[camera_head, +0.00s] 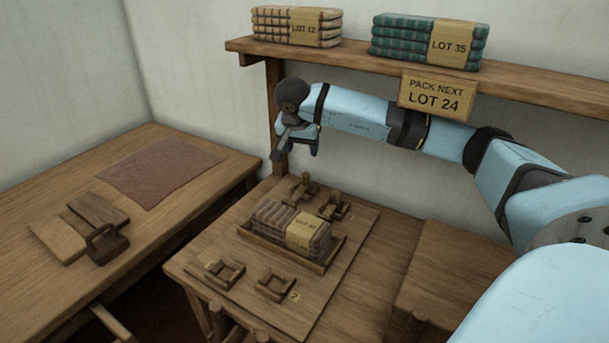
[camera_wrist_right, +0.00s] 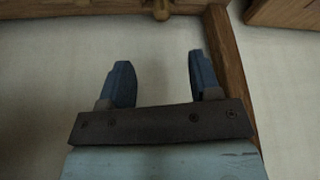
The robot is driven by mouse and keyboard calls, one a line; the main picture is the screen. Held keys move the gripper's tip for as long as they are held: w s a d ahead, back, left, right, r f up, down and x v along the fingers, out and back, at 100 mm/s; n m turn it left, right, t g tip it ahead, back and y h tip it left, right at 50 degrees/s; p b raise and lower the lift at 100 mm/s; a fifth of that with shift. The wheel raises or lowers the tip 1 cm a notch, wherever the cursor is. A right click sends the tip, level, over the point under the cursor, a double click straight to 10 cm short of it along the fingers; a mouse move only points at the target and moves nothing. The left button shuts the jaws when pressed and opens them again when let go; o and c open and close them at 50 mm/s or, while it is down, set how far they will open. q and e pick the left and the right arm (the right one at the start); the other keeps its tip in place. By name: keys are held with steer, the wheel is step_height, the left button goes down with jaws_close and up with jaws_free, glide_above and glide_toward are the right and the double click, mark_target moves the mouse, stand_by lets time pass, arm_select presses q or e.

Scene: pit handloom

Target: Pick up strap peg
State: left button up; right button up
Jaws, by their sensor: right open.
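Several small square wooden holders sit on the wooden work board (camera_head: 205,291). Two at the front, a front-left holder (camera_head: 224,271) and a front-right holder (camera_head: 275,284), look empty. I cannot tell which piece is the strap peg. My right gripper (camera_head: 298,152) is in the air above and behind the rear holder, apart from it. In the right wrist view its two blue fingers (camera_wrist_right: 160,78) are apart with nothing between them. My left gripper is not in view.
A striped cloth bundle with a label (camera_head: 283,228) lies in a wooden tray on the board. A shelf (camera_head: 355,60) with folded cloth stacks and a "PACK NEXT LOT 24" sign (camera_head: 437,95) runs behind my right arm. A table (camera_head: 190,205) stands at left.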

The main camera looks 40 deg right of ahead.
mark_target(306, 174)
steer(key=b+x, duration=0.1)
steer(key=x, duration=0.7)
steer(key=shift+w+d+f, duration=0.15)
steer(key=b+x, duration=0.2)
steer(key=x, duration=0.3)
steer(key=shift+w+f, duration=0.1)
steer(key=shift+w, duration=0.1)
steer(key=c, duration=1)
